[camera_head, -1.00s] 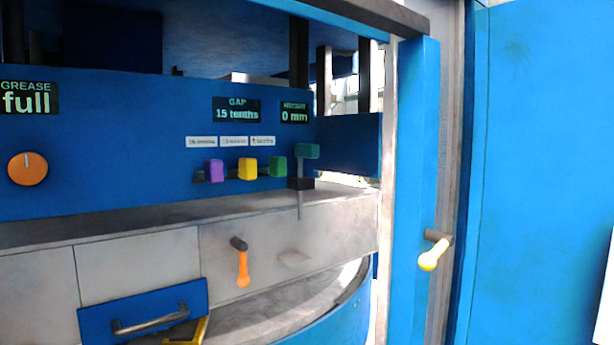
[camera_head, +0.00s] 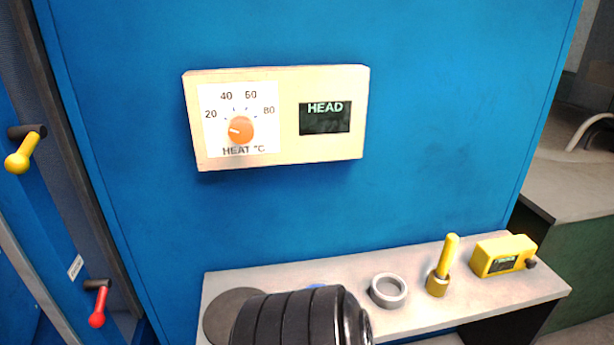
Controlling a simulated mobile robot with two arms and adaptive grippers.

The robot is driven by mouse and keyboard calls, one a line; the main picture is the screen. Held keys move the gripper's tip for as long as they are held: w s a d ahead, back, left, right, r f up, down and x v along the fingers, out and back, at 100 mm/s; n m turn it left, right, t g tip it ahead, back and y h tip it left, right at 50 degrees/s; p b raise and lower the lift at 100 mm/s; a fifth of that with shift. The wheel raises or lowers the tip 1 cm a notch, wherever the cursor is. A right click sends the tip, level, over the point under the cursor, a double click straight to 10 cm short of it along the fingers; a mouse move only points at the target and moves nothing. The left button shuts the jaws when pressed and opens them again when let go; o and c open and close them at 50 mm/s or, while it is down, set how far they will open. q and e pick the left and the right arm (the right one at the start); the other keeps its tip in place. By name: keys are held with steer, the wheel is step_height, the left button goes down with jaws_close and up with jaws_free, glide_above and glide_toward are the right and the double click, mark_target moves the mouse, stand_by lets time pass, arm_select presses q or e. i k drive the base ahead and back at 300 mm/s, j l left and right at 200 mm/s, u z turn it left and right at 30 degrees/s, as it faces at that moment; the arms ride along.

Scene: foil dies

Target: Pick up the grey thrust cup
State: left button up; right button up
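A short grey ring-shaped cup (camera_head: 388,291) with an open round top sits upright on the pale shelf (camera_head: 270,279), right of the shelf's middle. It looks like the grey thrust cup and is in full view, with nothing touching it. Neither of my grippers shows in the head view. A black ribbed part, seemingly of my own arm, rises from the bottom edge to the left of the cup and hides part of the shelf.
A dark flat disc (camera_head: 226,312) and a mostly hidden blue thing (camera_head: 316,286) are left of the cup. A yellow-handled brass tool (camera_head: 441,268) and a yellow gauge box (camera_head: 503,256) stand right. The heat control box (camera_head: 277,116) is on the blue wall above.

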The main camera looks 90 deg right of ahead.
mark_target(388, 292)
steer(key=z, duration=0.45)
steer(key=k+z, duration=0.1)
steer(key=z, duration=0.75)
steer(key=l+z, duration=0.15)
steer(key=z, duration=0.25)
steer(key=k+z, duration=0.1)
steer(key=z, duration=0.35)
steer(key=l+z, duration=0.15)
steer(key=z, duration=0.7)
steer(key=k+l, duration=0.2)
